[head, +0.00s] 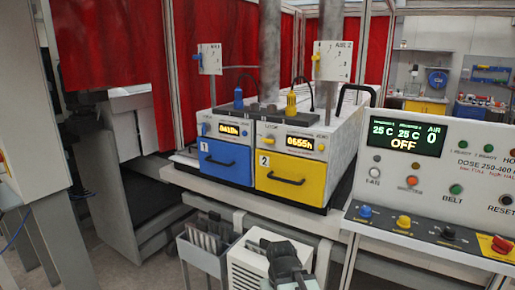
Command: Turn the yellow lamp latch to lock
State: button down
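The yellow lamp unit has a yellow drawer front (291,176) marked 2, with a dark bar handle. Above it is a grey panel with an orange-lit display (300,144). Small yellow parts sit on this panel, one at the display's left (266,141) and one at its right; which is the latch, and how it is turned, is too small to tell. My gripper (284,254) is at the bottom centre, dark, below and in front of the unit and apart from it. Its fingers cannot be made out clearly.
A blue drawer unit (225,162) marked 1 stands directly left of the yellow one. A control console (430,195) with buttons and a screen stands at the right. Bins with grey plates (205,248) and a white box (245,265) stand below. Red curtains (115,45) hang behind.

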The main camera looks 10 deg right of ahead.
aim_at(270, 138)
jog(key=u, duration=0.1)
jog(key=k, duration=0.45)
jog(key=z, duration=0.25)
jog(key=i, duration=0.8)
jog(key=u, duration=2.8)
jog(key=k, duration=0.8)
jog(key=z, duration=0.5)
jog(key=i, duration=1)
